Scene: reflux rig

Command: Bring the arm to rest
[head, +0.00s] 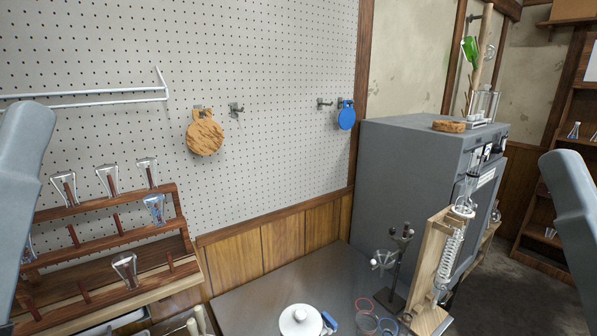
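Parts of my two arms show as grey links at the left and right edges of the head view. Neither gripper is in the picture, so what they hold or touch is hidden. The reflux rig stands at the lower right: a coiled glass condenser (450,255) is mounted upright on a wooden board (432,262). A dark clamp stand (396,275) with a small glass piece stands just left of it on the metal table (262,303).
A wooden rack (110,262) with inverted flasks stands at the left below the pegboard (265,60). A grey cabinet (405,185) stands behind the rig. A white lidded pot (300,320) sits at the table's front.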

